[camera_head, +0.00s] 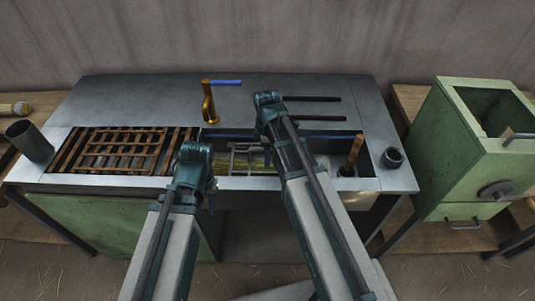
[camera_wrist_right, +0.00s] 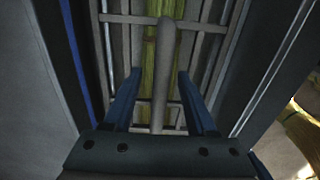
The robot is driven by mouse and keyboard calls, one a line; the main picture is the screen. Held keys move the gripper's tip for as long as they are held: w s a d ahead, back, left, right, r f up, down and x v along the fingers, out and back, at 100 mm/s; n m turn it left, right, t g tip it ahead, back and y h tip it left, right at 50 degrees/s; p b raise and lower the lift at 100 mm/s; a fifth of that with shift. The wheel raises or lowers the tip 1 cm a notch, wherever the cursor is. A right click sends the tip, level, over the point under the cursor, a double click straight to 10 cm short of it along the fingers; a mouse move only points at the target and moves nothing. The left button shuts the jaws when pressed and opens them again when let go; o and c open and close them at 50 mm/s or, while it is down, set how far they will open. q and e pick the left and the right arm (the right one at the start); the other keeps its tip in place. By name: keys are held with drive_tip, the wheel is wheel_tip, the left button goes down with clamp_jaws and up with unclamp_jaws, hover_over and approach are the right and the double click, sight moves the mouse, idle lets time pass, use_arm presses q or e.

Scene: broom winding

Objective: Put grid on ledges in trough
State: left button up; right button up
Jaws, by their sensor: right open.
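The grid, a grey metal frame with crossbars (camera_wrist_right: 195,26), lies in the trough over yellow-green straw (camera_wrist_right: 153,60). Part of the grid (camera_head: 241,150) shows in the head view between my two arms. A rounded grey bar runs along its middle in the right wrist view. My right gripper (camera_wrist_right: 158,75) is open, with a finger on each side of this bar, not closed on it. The trough (camera_head: 335,185) is a long metal channel; my right arm hides part of it. My left gripper (camera_head: 209,195) is near the trough's front edge, its fingers mostly hidden by the arm.
A brass piece with a blue handle (camera_head: 209,103) and two dark rods (camera_head: 315,99) are on the table's back. A wooden-handled tool (camera_head: 351,157) stands at the trough's right end. A green box (camera_head: 472,150) is at right.

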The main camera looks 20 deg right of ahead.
wheel_tip(320, 180, up, 14)
drive_tip(key=p, duration=1.3)
drive_tip(key=shift+p, duration=0.3)
wheel_tip(320, 180, up, 7)
drive_tip(key=p, duration=0.7)
drive_tip(key=shift+f, duration=0.15)
drive_tip(key=s+a+m+h+b, duration=0.1)
drive_tip(key=s+a+m, duration=0.9)
drive_tip(key=s, duration=0.4)
drive_tip(key=shift+s+a+f+m, duration=0.15)
drive_tip(key=shift+a+f+m, duration=0.1)
drive_tip(key=shift+f+m, duration=0.25)
